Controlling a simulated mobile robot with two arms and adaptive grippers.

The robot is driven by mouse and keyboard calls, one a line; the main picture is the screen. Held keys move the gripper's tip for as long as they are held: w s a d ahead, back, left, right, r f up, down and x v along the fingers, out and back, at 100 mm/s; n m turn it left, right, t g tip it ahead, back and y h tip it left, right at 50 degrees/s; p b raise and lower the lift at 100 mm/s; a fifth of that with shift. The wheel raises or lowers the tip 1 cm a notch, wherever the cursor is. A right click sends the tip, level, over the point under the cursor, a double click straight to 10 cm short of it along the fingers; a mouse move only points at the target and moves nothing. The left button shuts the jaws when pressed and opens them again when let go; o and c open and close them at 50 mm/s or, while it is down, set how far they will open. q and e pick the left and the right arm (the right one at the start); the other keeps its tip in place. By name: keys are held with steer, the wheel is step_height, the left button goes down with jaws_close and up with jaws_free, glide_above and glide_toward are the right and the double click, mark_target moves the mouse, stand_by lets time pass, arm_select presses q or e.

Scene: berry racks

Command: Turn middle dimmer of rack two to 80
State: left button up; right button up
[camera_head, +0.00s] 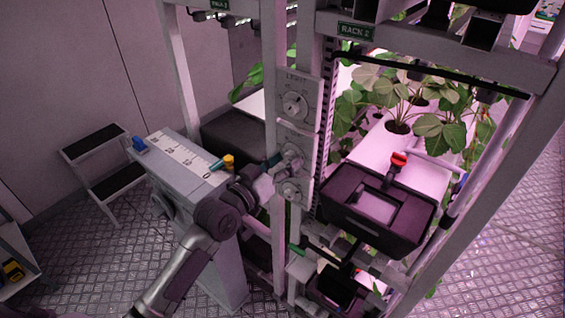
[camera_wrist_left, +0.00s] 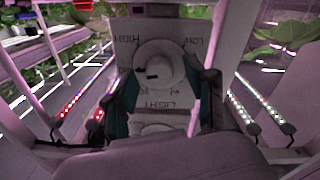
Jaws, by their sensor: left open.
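The light panel (camera_head: 284,130) on the post of rack two carries a column of round dimmers. The top dimmer (camera_head: 295,104) is clear of my arm. The middle dimmer (camera_head: 291,153) is partly covered by my left gripper (camera_head: 279,165), which reaches it from the lower left. In the left wrist view, a pale round dimmer knob (camera_wrist_left: 163,67) sits between the two open, teal-padded fingers (camera_wrist_left: 161,84) of this gripper. The lettering around it is upside down. I cannot tell whether the fingers touch the knob. The bottom dimmer (camera_head: 290,190) is just below.
A green RACK 2 sign (camera_head: 355,31) hangs on the top beam. A dark bin (camera_head: 375,210) and potted plants (camera_head: 398,127) are right of the post.

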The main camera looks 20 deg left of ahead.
arm_select(q)
steer(key=v, duration=1.2)
steer(key=s+a+f+g+y+b, duration=0.1)
steer(key=s+a+f+g+y, duration=0.1)
steer(key=f, duration=1.1)
steer(key=s+a+f+n+g+y, duration=0.1)
steer(key=s+a+f+g+y, duration=0.15)
steer(key=f, duration=0.95)
steer(key=s+a+f+g+y+b, duration=0.1)
steer(key=a+f+g, duration=0.1)
steer(key=f, duration=1.1)
steer(key=s+d+f+m+g+b, duration=0.1)
steer(key=s+f+g, duration=0.4)
steer(key=s+f, duration=1.25)
steer(key=s+d+f+m+g, duration=0.1)
steer(key=s+f, duration=0.3)
steer(key=s, duration=0.4)
steer(key=s+d+f+m+g+y, duration=0.1)
steer(key=s+d+f+g, duration=0.1)
steer(key=s, duration=0.6)
step_height(320, 180, down, 3)
steer(key=shift+s+d+r+g+b, duration=0.2)
steer(key=shift+d+g+b, duration=0.15)
steer(key=shift+g, duration=0.4)
